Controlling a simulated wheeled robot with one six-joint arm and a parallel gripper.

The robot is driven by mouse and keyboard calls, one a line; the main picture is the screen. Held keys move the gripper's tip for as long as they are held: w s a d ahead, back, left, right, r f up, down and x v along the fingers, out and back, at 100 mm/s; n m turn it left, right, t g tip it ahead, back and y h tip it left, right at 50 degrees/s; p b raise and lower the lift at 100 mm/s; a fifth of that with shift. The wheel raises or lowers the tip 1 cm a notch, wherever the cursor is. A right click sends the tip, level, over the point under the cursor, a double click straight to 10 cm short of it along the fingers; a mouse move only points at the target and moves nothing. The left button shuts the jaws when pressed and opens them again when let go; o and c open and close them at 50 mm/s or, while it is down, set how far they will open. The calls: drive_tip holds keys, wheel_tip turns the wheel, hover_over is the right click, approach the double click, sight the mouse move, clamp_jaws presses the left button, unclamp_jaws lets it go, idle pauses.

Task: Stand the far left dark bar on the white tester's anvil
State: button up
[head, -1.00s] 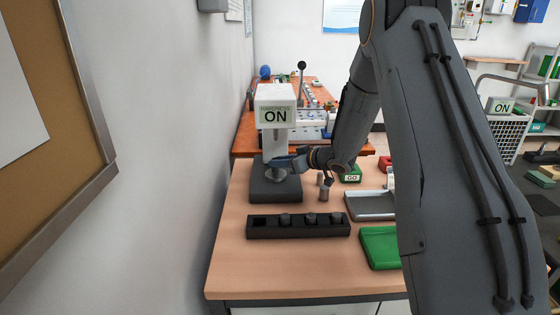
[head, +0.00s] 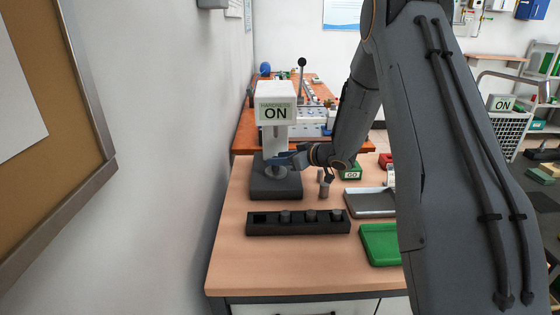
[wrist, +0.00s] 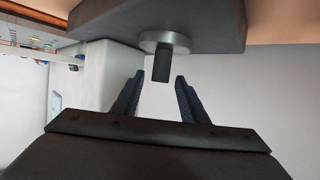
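The white tester (head: 275,97) stands at the back left of the table, its sign reading ON. Its silver anvil (wrist: 165,43) shows upside down in the wrist view, on the dark base (head: 276,188). The dark bar (wrist: 161,67) stands upright on the anvil. My gripper (wrist: 159,75) is open, its two fingertips apart on either side of the bar's free end, with a visible gap to each. In the head view my gripper (head: 287,161) is over the tester's base and hides the bar. The black rack (head: 298,231) has an empty far left slot; its other slots hold dark bars.
Small grey cylinders (head: 324,189) stand right of the tester base. A grey tray (head: 371,207), a green tray (head: 380,244) and a green GO block (head: 351,174) lie further right. The front of the table is clear. A wall runs close on the left.

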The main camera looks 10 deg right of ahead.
drive_tip(key=s+d+r+m+h+b, duration=0.2)
drive_tip(key=s+d+r+m+h, duration=0.15)
drive_tip(key=s+d+h, duration=0.55)
drive_tip(key=s+a+f+m+g, duration=0.1)
drive_tip(key=s+a+g, duration=0.2)
drive_tip(key=s, duration=0.7)
drive_tip(key=s+a+f+m+g, duration=0.1)
drive_tip(key=s+a+f+g, duration=0.1)
drive_tip(key=s, duration=0.9)
drive_tip(key=s+a+f+m+g+y, duration=0.1)
drive_tip(key=s+a+g, duration=0.3)
drive_tip(key=s, duration=0.6)
drive_tip(key=shift+s+a+f+m+g, duration=0.2)
drive_tip(key=shift+s+f+m+g, duration=0.1)
drive_tip(key=shift+f+m+g, duration=0.15)
